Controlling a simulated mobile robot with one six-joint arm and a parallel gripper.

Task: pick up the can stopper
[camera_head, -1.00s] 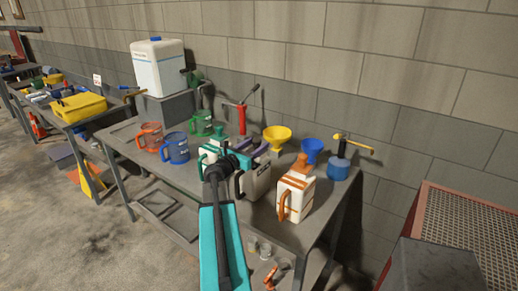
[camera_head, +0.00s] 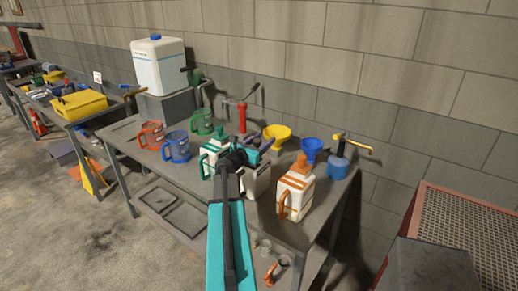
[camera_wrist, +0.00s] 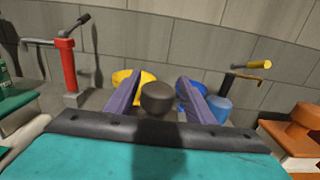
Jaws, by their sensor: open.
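A dark round can stopper (camera_wrist: 157,97) shows in the wrist view between the two purple fingers of my gripper (camera_wrist: 159,84). The fingers are apart, with visible gaps at the stopper's sides. Its underside is hidden by my black gripper bar. In the head view, my gripper (camera_head: 271,137) is over the middle white can (camera_head: 257,181) with a black handle. The arm and hand hide that can's top, and I cannot make out the dark stopper there.
An orange-striped can (camera_head: 295,195) stands close on the right and a green-handled can (camera_head: 210,157) on the left. A yellow funnel (camera_head: 277,134), blue funnel (camera_head: 312,147), red pump (camera_head: 242,116) and blue oiler (camera_head: 338,167) stand behind. Mugs stand farther left on the bench.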

